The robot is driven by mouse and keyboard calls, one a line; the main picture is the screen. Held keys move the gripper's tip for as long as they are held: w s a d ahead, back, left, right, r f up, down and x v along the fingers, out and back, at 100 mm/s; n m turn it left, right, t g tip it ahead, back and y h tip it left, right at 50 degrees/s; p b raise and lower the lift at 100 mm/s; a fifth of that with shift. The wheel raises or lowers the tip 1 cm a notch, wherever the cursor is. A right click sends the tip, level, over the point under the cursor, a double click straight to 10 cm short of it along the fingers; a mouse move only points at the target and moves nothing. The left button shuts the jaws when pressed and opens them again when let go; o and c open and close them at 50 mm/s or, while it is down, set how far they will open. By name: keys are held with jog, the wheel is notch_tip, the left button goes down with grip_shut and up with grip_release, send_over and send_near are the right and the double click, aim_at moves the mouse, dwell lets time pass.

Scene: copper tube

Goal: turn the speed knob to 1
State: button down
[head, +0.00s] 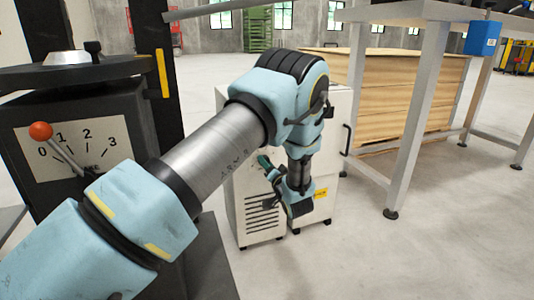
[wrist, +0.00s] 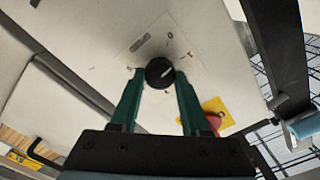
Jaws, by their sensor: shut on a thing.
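The speed knob (wrist: 158,72) is a round black knob with a pale pointer line, on the white face of a cabinet (wrist: 85,40). My gripper (wrist: 159,79) has its two green fingers on either side of the knob, shut on it. In the wrist view the pointer line slants to the upper right. In the head view my gripper (head: 267,168) is at the front of the white cabinet (head: 262,222), and the knob cannot be made out there.
A red button (wrist: 214,120) on a yellow plate (wrist: 222,106) sits close to the right finger. At left stands a dark machine with a 0–3 dial (head: 75,140) and an orange-ball lever (head: 41,131). A grey table frame (head: 418,110) and wooden crate (head: 385,85) stand right.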

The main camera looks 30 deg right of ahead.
jog(key=shift+a+m+p, duration=0.1)
jog(key=shift+m+p, duration=1.65)
jog(key=shift+m, duration=0.15)
jog(key=shift+f, duration=0.1)
jog(key=shift+c, duration=1.9)
grip_release()
jog(key=s+a+p, duration=0.1)
jog(key=s+p, duration=0.1)
jog(key=s, duration=0.8)
jog(key=shift+s+p, duration=0.3)
jog(key=shift+s, duration=0.05)
jog(key=shift+s+a, duration=0.1)
